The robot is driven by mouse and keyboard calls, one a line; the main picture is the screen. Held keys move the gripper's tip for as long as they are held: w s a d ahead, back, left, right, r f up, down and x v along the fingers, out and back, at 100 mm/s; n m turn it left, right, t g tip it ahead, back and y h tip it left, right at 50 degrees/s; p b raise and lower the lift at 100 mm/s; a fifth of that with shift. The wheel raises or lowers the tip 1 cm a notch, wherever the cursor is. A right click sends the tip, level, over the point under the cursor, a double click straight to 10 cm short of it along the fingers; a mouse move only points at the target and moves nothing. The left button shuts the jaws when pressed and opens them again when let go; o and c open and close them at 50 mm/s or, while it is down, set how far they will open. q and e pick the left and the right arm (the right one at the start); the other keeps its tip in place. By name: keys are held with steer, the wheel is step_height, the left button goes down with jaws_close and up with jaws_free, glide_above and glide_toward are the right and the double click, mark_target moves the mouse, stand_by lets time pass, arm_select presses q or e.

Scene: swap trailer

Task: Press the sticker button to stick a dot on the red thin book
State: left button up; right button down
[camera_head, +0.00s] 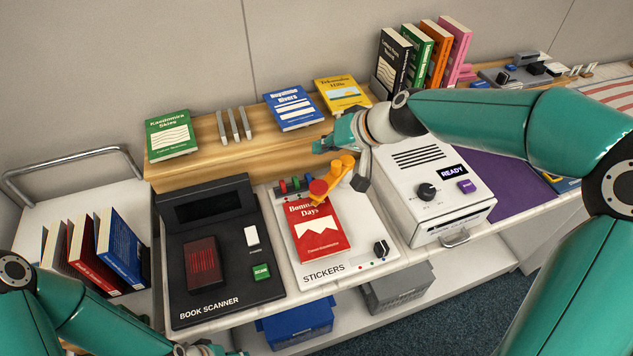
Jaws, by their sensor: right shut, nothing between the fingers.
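The red thin book (320,242) lies flat, cover up, on the white STICKERS station (372,262). An orange arm (338,175) of the station reaches over the book's top edge and ends in a round red button (318,187). My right gripper (329,145) is shut and empty, just above and behind the orange arm. Whether it touches the arm is not clear. My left gripper (217,350) is at the bottom edge, partly cut off, in front of the book scanner, and its jaws cannot be made out.
The black book scanner (222,274) stands left of the station. A white machine reading READY (420,185) stands close on the right. Green (171,134), blue (292,108) and yellow (342,94) books lie on the wooden shelf behind. A white cart (62,205) holds books at the left.

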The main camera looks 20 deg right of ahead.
steer(key=shift+a, duration=0.15)
steer(key=b, duration=0.6)
glide_toward(314, 183)
steer(key=w+a, duration=0.1)
steer(key=w+a+f, duration=0.2)
steer(key=w, duration=0.1)
steer(key=shift+w, duration=0.15)
steer(key=shift+f+b, duration=0.55)
steer(key=shift+b, duration=0.2)
steer(key=shift+a+f+b, duration=0.1)
steer(key=shift+f+b, duration=0.25)
steer(key=shift+b, duration=0.15)
steer(key=shift+f+b, duration=0.75)
steer(key=shift+b, duration=0.1)
stand_by(0.9)
steer(key=shift+r, duration=0.1)
steer(key=shift+r+p, duration=0.9)
steer(key=shift+r, duration=0.2)
